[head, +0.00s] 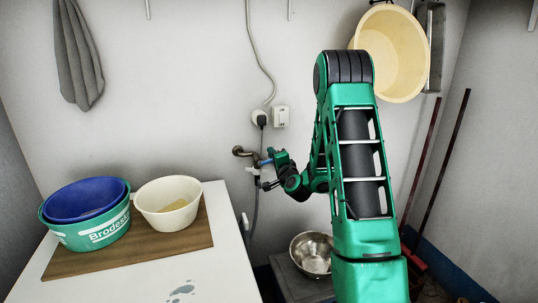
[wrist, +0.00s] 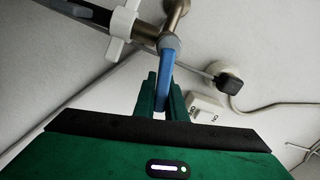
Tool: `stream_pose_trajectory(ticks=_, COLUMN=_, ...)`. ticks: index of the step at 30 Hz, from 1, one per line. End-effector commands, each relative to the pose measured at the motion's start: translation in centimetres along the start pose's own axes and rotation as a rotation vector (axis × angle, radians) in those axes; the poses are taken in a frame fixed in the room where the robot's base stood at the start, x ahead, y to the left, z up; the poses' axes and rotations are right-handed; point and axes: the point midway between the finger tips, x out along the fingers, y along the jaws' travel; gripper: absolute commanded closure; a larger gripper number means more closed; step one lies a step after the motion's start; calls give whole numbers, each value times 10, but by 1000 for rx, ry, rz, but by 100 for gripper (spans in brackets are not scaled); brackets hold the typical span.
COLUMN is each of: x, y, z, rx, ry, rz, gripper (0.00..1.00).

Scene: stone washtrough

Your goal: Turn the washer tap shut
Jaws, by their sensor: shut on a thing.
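The washer tap (head: 240,151) comes out of the back wall, to the right of the white washer top, as a brownish metal pipe. In the wrist view its metal body (wrist: 147,35) carries a blue lever handle (wrist: 166,75) and a white plastic fitting (wrist: 122,22). My gripper (wrist: 160,98) is shut on the blue handle, with a green finger on each side of it. In the head view my gripper (head: 268,168) is at the tap, and only a little blue of the handle (head: 264,162) shows. A grey hose (head: 255,205) hangs below the tap.
A plug sits in a socket (head: 261,118) above the tap, beside a white switch box (head: 280,116). Blue and green tubs (head: 90,225) and a cream bowl (head: 167,207) stand on a wooden board (head: 150,248). A metal bowl (head: 311,253) is low down; a yellow basin (head: 395,60) hangs upper right.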

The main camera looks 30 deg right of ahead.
Motion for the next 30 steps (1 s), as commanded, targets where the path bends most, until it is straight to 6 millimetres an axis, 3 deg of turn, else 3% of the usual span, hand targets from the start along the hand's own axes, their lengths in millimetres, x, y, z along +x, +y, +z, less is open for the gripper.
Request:
stream_pose_trajectory(ticks=12, x=2, y=9, z=3, rx=201, ry=-3, rz=-7, gripper=100)
stream_pose_trajectory(ticks=29, x=3, y=9, z=4, rx=232, ry=-5, rz=-9, gripper=100)
stream_pose_trajectory(ticks=30, x=3, y=9, z=4, rx=232, ry=-5, rz=-9, gripper=87)
